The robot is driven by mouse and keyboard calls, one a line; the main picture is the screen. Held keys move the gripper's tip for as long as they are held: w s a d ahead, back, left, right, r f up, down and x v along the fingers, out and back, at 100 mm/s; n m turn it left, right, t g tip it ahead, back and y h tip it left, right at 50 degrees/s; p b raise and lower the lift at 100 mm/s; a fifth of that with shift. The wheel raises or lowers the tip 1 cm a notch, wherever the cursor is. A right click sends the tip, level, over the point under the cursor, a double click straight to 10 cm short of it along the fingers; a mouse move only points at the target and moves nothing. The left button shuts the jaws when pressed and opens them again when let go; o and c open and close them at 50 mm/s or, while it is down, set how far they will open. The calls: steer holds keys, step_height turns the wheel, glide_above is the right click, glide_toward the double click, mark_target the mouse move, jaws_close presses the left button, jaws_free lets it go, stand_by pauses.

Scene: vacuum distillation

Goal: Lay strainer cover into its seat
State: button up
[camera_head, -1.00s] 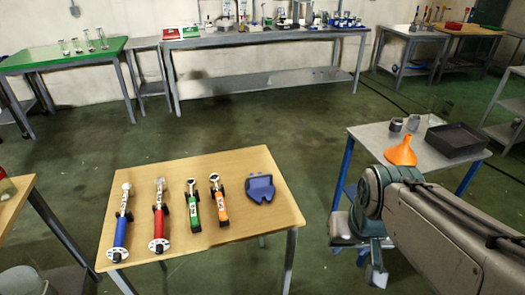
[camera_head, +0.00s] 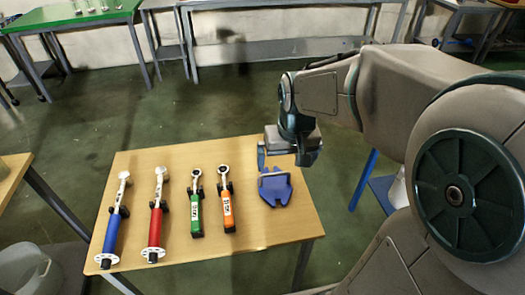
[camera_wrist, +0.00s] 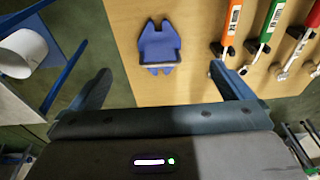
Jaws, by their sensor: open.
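I cannot pick out a strainer cover or its seat for certain in either view. My gripper (camera_head: 285,157) is open and empty, above the back right part of the wooden table (camera_head: 150,170). In the wrist view my gripper's fingers (camera_wrist: 161,70) are spread wide with nothing between them. A blue notched piece (camera_head: 275,188) lies on the table just in front of and below my gripper. It also shows in the wrist view (camera_wrist: 159,45), beyond the fingertips and apart from them, with a grey strip along its near edge.
Left of the blue piece lie an orange-handled tool (camera_head: 227,208), a green-handled tool (camera_head: 197,212), a red-handled wrench (camera_head: 155,225) and a blue-handled wrench (camera_head: 113,232). A white round object (camera_wrist: 22,48) is at left in the wrist view. A green table (camera_head: 70,15) stands at the back left.

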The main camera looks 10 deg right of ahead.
steer(key=b, duration=0.1)
glide_toward(274, 184)
steer(key=f, duration=0.1)
steer(key=w+f, duration=0.1)
steer(key=shift+w+a+f+g+b, duration=0.1)
steer(key=shift+a+f+g+b, duration=0.1)
steer(key=shift+f+g+b, duration=0.15)
steer(key=shift+w+d+f, duration=0.1)
steer(key=shift+f, duration=1.2)
steer(key=shift+w+f, duration=0.1)
steer(key=shift+f, duration=1.2)
steer(key=shift+c, duration=0.3)
steer(key=c, duration=1)
steer(key=shift+r, duration=0.1)
steer(key=c, duration=0.4)
steer(key=shift+w+r, duration=0.1)
steer(key=shift+r, duration=0.05)
steer(key=shift+c, duration=0.2)
